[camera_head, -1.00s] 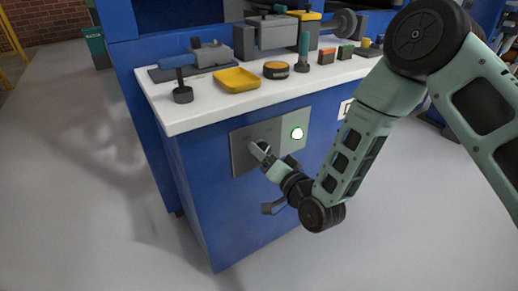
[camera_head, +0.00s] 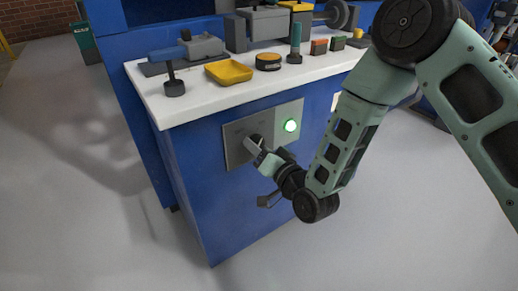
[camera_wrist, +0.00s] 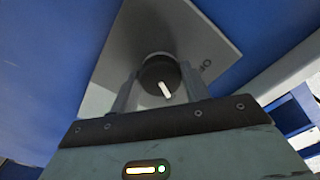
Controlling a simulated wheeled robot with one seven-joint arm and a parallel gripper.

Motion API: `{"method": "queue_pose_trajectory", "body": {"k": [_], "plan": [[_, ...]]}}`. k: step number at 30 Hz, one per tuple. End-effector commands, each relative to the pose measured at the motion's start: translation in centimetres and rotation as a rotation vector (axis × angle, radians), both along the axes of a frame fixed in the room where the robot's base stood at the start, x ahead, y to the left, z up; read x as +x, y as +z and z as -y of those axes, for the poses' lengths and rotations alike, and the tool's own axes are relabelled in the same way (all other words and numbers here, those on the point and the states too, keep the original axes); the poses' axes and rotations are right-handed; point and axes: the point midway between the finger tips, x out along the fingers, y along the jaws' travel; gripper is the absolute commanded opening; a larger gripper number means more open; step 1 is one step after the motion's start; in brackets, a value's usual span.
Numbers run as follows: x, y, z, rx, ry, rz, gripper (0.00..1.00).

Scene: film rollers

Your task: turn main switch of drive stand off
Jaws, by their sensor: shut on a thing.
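The drive stand is a blue cabinet (camera_head: 205,200) with a grey switch plate (camera_head: 234,131) on its front. The main switch is a dark round knob (camera_wrist: 158,68) with a white pointer line, seen in the wrist view. The pointer slants slightly, its lower end toward the right. My gripper (camera_head: 255,146) is at the plate, shut on the knob with one finger on each side; in the head view it mostly hides the knob. A green lamp (camera_head: 290,125) glows on the plate to the right of the knob.
The white top (camera_head: 190,108) above the plate carries a yellow tray (camera_head: 229,72), a blue-handled tool (camera_head: 174,75), a black and yellow round piece (camera_head: 268,62) and other small parts. Open grey floor (camera_head: 80,220) lies to the left.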

Motion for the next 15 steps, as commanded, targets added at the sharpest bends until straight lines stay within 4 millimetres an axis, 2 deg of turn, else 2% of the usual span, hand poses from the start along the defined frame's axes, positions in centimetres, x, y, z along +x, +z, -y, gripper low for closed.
{"method": "queue_pose_trajectory", "body": {"k": [15], "plan": [[0.00, -0.17, 0.07, -0.383, 0.001, 0.259, 0.23]]}}
